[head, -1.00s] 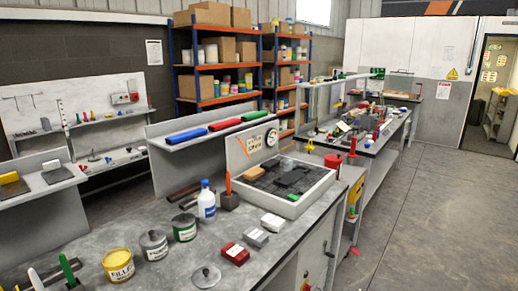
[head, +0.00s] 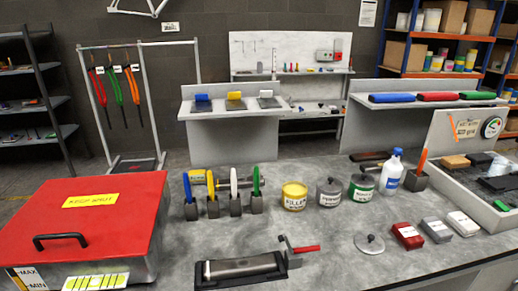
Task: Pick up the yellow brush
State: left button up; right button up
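Neither gripper is in view. On the back stand, a yellow block-shaped item (head: 235,95) sits on a sloped plate between a blue one (head: 203,97) and a white one (head: 265,94). I cannot tell which yellow thing is the brush.
A red-lidded box (head: 130,225) fills the bench's left.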

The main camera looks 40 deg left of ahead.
aim_at(209, 176)
jog(key=u, duration=1.7)
